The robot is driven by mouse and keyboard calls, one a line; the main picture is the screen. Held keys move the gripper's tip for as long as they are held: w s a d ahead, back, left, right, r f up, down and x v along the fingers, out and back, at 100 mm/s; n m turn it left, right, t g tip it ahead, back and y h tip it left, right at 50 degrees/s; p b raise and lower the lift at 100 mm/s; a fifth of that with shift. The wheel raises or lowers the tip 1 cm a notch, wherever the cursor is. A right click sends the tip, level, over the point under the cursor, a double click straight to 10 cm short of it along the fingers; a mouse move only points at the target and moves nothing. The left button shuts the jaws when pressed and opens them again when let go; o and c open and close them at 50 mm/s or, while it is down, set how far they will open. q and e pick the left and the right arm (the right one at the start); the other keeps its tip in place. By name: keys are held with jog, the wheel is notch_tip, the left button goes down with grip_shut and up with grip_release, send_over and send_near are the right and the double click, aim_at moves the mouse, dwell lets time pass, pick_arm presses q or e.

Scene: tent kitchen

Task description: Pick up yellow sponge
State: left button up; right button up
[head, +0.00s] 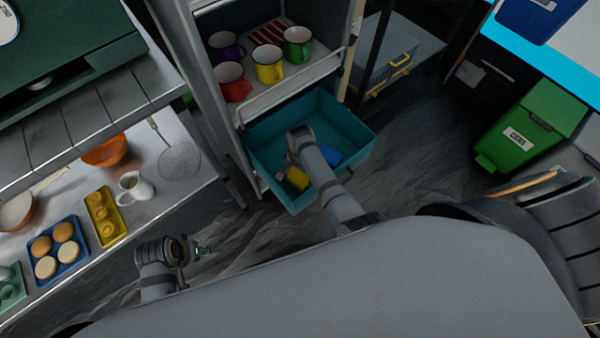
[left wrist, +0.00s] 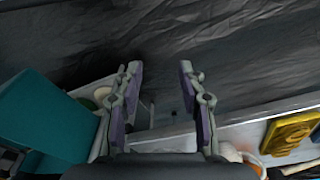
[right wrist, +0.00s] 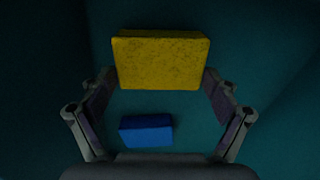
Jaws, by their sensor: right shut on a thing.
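The yellow sponge (head: 297,179) is inside the teal bin (head: 362,143), near its front left, partly covered by my right arm in the head view. In the right wrist view the yellow sponge (right wrist: 160,60) sits between the fingertips of my right gripper (right wrist: 160,78), which is shut on it, one finger at each side. A blue sponge-like block (right wrist: 146,130) lies on the bin floor, apart from the fingers; it also shows in the head view (head: 331,156). My left gripper (left wrist: 160,75) is open and empty, over the dark floor beside the counter.
The bin's walls surround my right gripper. Above it, a shelf (head: 330,62) holds several coloured mugs. The counter at left carries a blue muffin tray (head: 77,269), a yellow tray (head: 110,233) and a white jug (head: 138,188). A green bin (head: 528,128) stands at right.

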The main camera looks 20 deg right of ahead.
aim_at(300, 174)
notch_tip(300, 174, up, 4)
jog(key=p, duration=0.3)
jog(key=shift+f, duration=0.15)
pick_arm(q)
jog(key=s+a+f+p, duration=0.1)
jog(key=s+a+f, duration=0.1)
jog(key=f, duration=0.4)
jog(key=s+a+f+p, duration=0.1)
jog(key=a+f, duration=0.1)
jog(key=f, duration=0.4)
pick_arm(e)
jog(key=shift+r, duration=0.85)
jog(key=shift+r+p, duration=0.8)
jog(key=shift+p, duration=0.3)
pick_arm(q)
jog(key=s+a+f+y+p, duration=0.1)
jog(key=s+f+p, duration=0.1)
jog(key=s+f, duration=0.3)
jog(key=s, duration=0.3)
jog(key=shift+s+a, duration=0.15)
jog(key=shift+s, duration=0.25)
pick_arm(e)
notch_tip(300, 174, up, 2)
jog(key=shift+r, duration=0.1)
jog(key=shift+o, duration=0.4)
